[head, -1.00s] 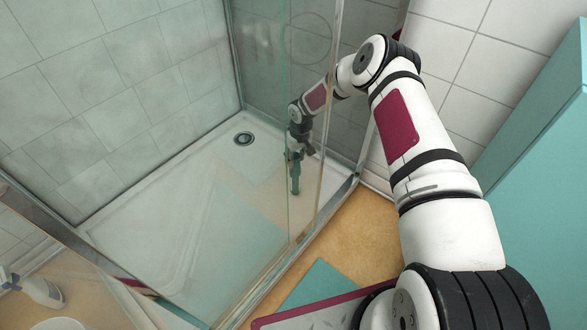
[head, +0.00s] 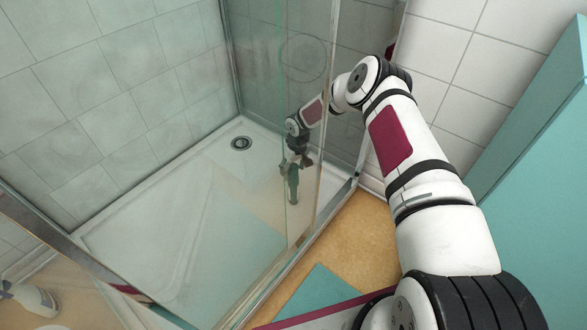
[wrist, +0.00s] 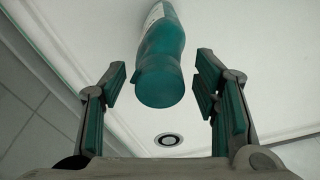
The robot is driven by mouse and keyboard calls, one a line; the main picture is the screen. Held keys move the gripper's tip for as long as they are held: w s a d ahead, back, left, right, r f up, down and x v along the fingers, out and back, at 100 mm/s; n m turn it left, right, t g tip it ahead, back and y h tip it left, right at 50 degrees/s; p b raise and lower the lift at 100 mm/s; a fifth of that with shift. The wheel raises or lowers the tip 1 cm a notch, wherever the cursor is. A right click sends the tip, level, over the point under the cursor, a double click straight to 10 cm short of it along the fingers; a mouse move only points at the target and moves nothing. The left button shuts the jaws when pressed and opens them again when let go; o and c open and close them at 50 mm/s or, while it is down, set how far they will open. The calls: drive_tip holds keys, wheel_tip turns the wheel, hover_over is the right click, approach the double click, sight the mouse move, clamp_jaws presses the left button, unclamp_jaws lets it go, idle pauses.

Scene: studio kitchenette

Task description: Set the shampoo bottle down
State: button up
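The teal shampoo bottle (head: 293,187) is upright on the white shower tray, seen through the glass. In the wrist view the bottle (wrist: 162,62) shows one rounded end toward me and part of a white label at the top edge. My gripper (head: 296,164) is just above and around the upper part of the bottle. In the wrist view its two fingers (wrist: 161,88) are spread, with a clear gap on each side of the bottle. The bottle's contact with the tray is hard to make out through the glass.
The glass panel (head: 311,110) and the tray's metal-framed edge (head: 335,205) stand close beside my arm. The drain (head: 241,143) is behind and left of the bottle. The tray (head: 150,235) is otherwise clear. A teal cabinet (head: 530,170) stands at the right.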

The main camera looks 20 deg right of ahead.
drive_tip(key=shift+r, duration=0.1)
wheel_tip(320, 180, up, 12)
drive_tip(key=s+p, duration=0.1)
drive_tip(key=p, duration=0.4)
drive_tip(key=shift+s+d, duration=0.2)
drive_tip(key=shift+d, duration=0.15)
drive_tip(key=shift+r, duration=0.1)
